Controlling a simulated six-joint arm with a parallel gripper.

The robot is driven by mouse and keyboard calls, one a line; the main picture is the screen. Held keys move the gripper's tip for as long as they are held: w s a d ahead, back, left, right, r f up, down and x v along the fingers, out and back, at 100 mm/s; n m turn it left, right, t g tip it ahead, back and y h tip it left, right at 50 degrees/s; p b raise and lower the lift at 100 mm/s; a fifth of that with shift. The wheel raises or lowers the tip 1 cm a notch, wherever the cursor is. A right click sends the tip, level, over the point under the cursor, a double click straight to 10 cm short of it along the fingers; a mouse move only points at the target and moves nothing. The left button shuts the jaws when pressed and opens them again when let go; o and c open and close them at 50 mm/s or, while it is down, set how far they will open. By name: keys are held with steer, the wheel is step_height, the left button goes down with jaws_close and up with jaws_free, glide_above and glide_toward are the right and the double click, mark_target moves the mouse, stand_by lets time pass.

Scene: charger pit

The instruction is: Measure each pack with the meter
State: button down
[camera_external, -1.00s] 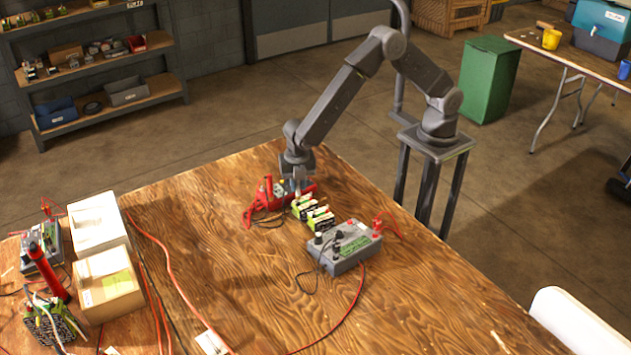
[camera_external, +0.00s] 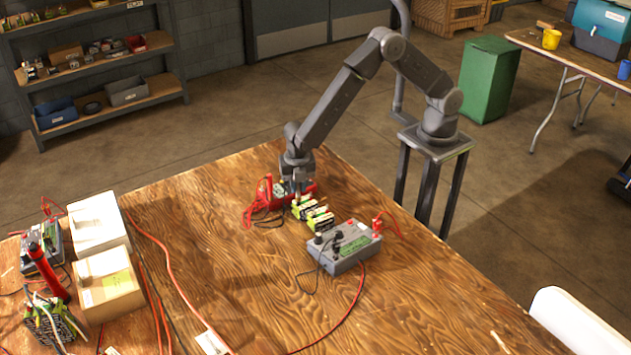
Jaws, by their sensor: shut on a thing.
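Two packs with green, white and black faces sit side by side on the wooden table, the farther pack (camera_external: 304,209) and the nearer pack (camera_external: 321,221). My gripper (camera_external: 298,190) points down just above the farther pack, at the red device's right part. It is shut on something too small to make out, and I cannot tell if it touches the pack. A red-framed device (camera_external: 279,189) with dark and red leads lies partly behind the gripper. A grey box (camera_external: 345,247) with a green panel, black knobs and red terminals stands nearer; I cannot tell which one is the meter.
Red cables (camera_external: 172,268) cross the table. The right front tabletop is clear.

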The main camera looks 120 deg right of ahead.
steer(key=shift+f, duration=0.15)
steer(key=c, duration=0.7)
jaws_free()
steer(key=shift+r, duration=3.8)
